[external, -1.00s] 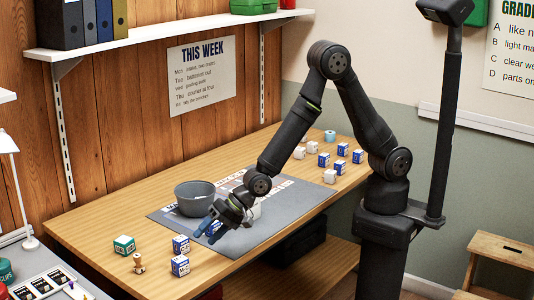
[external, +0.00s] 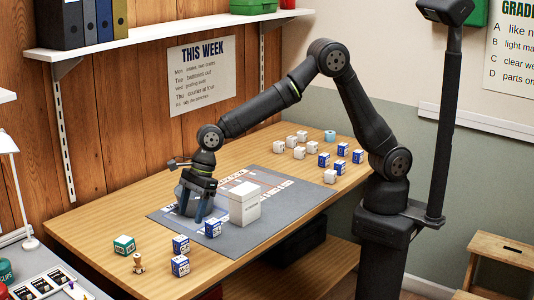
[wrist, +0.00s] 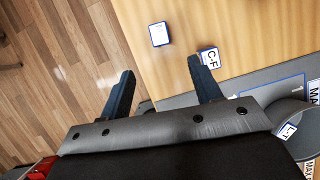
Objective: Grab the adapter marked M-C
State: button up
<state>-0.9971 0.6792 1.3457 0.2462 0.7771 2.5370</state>
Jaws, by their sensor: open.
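In the wrist view my gripper (wrist: 163,84) is open and empty. A cube marked C-F (wrist: 210,58) shows right at the right finger, partly hidden by it. Another blue-edged cube (wrist: 158,34) lies farther up on the wood, its marking too small to read. I cannot make out the M-C marking on any adapter.
A white box (external: 245,205) stands on the grey mat (external: 238,238). Blue-white cubes (external: 180,265), a teal cube (external: 124,245) and a wooden figure (external: 138,263) stand nearer the front.

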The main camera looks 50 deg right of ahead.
aim_at(180, 259)
jog(key=x, duration=1.6)
jog(key=shift+d, duration=0.2)
jog(key=c, duration=1.1)
jog(key=shift+o, duration=0.2)
